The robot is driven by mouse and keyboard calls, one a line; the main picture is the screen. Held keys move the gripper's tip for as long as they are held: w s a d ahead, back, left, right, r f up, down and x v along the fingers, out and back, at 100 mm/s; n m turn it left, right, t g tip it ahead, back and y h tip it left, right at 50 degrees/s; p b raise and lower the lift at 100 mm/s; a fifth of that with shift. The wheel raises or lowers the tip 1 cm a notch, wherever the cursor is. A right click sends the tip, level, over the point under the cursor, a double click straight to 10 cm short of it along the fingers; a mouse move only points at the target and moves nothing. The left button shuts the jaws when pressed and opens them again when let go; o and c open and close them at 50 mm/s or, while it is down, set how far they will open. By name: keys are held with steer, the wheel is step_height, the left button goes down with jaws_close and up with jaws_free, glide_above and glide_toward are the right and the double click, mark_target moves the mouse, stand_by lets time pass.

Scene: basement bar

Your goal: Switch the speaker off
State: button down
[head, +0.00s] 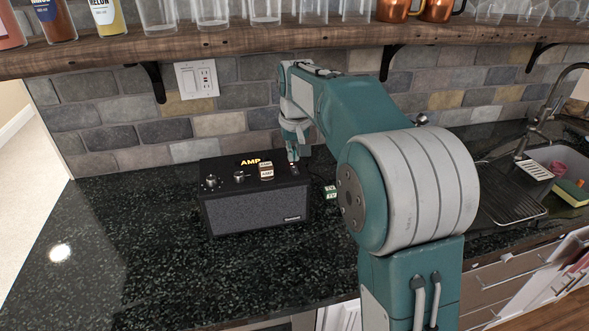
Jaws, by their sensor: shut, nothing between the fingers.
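The speaker (257,207) is a black box with a dark grey grille, standing on the dark speckled counter left of my arm. Its top carries knobs at the left and a lit yellow "AMP" sign (250,162). A small labelled block (267,171) also sits on top. My gripper (293,165) points down at the right end of the speaker's top, where a small reddish spot shows by the fingertips. The gripper is shut and empty. I cannot tell whether the fingertips touch the speaker, and the switch itself is not clear.
A wooden shelf (200,42) with bottles, glasses and copper mugs hangs above. A wall outlet plate (197,79) is behind the speaker. A small green-labelled item (330,192) lies to its right. A sink with a tap (541,115) is at the right. The counter's left part (110,220) is clear.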

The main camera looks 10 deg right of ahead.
mark_target(294, 167)
steer(key=shift+f, duration=1.1)
stand_by(0.6)
steer(key=shift+r, duration=3.55)
steer(key=shift+s, duration=0.1)
steer(key=s+r+t, duration=0.2)
steer(key=s, duration=1.6)
steer(key=s+f+t, duration=0.1)
steer(key=s+f, duration=0.3)
steer(key=s, duration=0.3)
steer(key=s+f, duration=0.3)
steer(key=s, duration=0.3)
steer(key=shift+s+f+t, duration=0.4)
